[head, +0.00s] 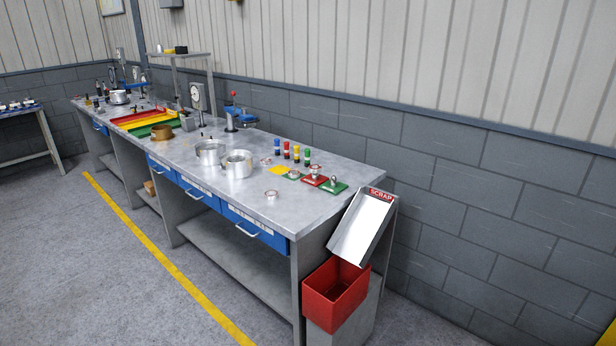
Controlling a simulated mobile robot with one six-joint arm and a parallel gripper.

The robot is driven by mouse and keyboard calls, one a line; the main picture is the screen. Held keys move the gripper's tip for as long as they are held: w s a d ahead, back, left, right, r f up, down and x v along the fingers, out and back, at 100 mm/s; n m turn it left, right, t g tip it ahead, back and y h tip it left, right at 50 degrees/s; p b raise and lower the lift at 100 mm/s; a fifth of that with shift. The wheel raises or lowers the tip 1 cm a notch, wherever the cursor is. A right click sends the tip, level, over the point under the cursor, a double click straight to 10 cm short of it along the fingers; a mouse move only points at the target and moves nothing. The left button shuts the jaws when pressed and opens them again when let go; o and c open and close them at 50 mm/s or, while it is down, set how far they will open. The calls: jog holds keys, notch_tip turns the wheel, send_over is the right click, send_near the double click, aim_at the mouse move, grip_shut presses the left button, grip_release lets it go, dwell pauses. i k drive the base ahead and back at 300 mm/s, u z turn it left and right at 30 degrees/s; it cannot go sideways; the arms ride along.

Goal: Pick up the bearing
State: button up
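A small flat metal ring (271,194), which looks like a bearing, lies alone near the front edge of the long workbench (320,205), toward its right end. A second small ring-shaped piece (266,160) lies farther back, behind the metal cylinders; it is too small to tell what it is. Two open metal cylinders (237,163) stand on the bench left of the front ring. My gripper is not in view, so its state and distance from the ring do not show.
Small fixtures on green and red plates (314,179) and several coloured bottles (296,154) stand behind the ring. A scrap chute (361,228) slopes into a red bin (335,293) at the bench's right end. Open floor (110,270) lies in front.

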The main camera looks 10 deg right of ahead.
aim_at(318, 168)
jog(key=u, duration=0.4)
jog(key=k, duration=1.1)
jog(key=u, duration=0.5)
jog(key=i, duration=2.85)
jog(key=z, duration=0.15)
